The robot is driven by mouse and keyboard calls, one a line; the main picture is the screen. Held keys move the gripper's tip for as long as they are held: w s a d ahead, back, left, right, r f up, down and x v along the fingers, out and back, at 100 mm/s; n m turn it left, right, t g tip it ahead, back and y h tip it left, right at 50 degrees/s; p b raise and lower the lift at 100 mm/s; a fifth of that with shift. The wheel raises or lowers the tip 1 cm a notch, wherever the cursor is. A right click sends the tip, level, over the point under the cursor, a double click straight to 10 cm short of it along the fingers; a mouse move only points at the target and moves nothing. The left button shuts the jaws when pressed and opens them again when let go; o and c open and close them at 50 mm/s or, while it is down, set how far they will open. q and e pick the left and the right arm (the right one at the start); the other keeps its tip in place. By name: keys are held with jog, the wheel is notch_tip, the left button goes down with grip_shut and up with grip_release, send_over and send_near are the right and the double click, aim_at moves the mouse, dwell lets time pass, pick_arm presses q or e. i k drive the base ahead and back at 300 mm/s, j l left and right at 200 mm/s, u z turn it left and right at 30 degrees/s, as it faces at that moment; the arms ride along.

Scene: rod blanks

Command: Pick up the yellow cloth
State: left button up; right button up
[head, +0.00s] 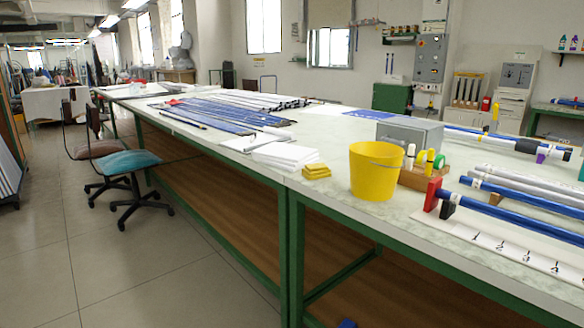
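The yellow cloth (316,171) is a small folded stack lying flat on the long workbench (335,190), close to its front edge. It sits just left of a yellow bucket (375,172) and right of a stack of white cloths or sheets (285,156). Nothing covers it. Neither of my grippers shows in the head view.
Right of the bucket stand a grey box (410,131), a wooden holder with bottles (425,172) and blue rods (520,205) on a rack. Blue rod blanks (220,113) cover the bench further left. A teal chair (130,165) stands beside the bench; floor left is open.

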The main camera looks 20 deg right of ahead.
aim_at(313, 172)
jog(key=i+j, duration=0.8)
jog(key=j, duration=0.2)
jog(key=i+j+z, duration=0.5)
jog(key=j+z, duration=0.2)
